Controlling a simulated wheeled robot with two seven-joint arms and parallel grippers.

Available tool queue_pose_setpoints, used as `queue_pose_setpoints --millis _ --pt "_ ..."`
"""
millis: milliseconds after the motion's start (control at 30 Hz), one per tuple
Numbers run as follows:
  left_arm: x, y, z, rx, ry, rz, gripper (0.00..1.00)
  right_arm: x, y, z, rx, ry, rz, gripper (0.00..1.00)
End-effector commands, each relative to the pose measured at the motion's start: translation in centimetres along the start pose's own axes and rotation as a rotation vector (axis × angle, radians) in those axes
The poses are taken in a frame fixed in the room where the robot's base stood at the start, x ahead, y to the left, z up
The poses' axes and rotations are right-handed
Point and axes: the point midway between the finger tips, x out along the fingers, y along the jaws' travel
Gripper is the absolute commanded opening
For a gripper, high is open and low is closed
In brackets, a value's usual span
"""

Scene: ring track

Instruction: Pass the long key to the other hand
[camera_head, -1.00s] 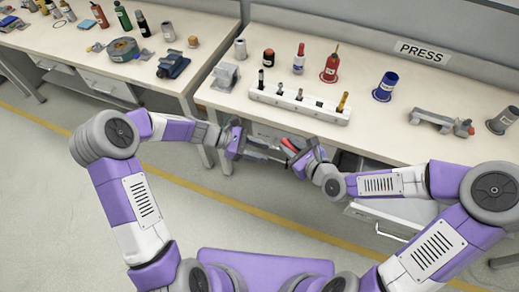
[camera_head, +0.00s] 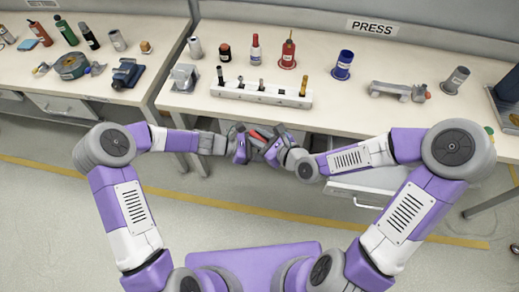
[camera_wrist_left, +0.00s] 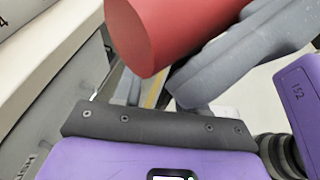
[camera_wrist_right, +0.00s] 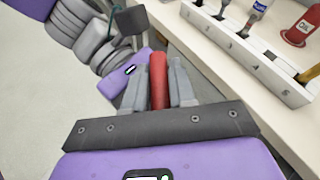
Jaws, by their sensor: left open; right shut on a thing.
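The long key (camera_head: 259,135) shows as a red cylindrical handle; I cannot make out its shaft. My right gripper (camera_head: 264,141) is shut on it, and the right wrist view shows the red handle (camera_wrist_right: 159,80) between the grey fingers. My left gripper (camera_head: 246,143) is open, close beside the right one, in front of the bench edge. In the left wrist view the red handle (camera_wrist_left: 170,30) looms large and very near, past the dark palm bar. Whether it lies between the left fingers or touches them I cannot tell.
The bench (camera_head: 420,130) stands just beyond the grippers, with a white numbered rack (camera_head: 240,92) of tools near its edge. Several bottles and a grey clamp-like tool (camera_head: 400,91) stand on it. A drawer (camera_head: 362,190) sticks out below. Open floor lies in front.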

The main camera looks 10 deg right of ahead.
Motion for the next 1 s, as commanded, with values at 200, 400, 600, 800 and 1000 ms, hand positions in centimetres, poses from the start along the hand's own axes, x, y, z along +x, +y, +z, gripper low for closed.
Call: queue_pose_setpoints --millis 200,400,600,800,1000 --pt "0.01 0.00 0.01 0.000 0.000 0.000 0.37 0.00 -0.01 0.02 0.000 -0.001 0.000 0.00" --pt "-0.02 0.01 0.00 0.000 0.000 0.000 0.07 0.00 0.01 0.01 0.000 0.000 0.000 0.00" --pt "-0.05 0.08 0.00 -0.001 0.001 0.002 0.00 -0.01 0.06 -0.01 0.000 0.001 0.002 0.34" --pt "-0.03 0.04 0.02 0.000 0.000 0.001 0.00 -0.01 0.03 0.00 0.000 0.000 0.001 0.55" --pt "-0.02 0.00 0.02 0.000 0.000 0.000 0.00 -0.01 0.00 0.03 0.000 0.000 0.000 0.55"
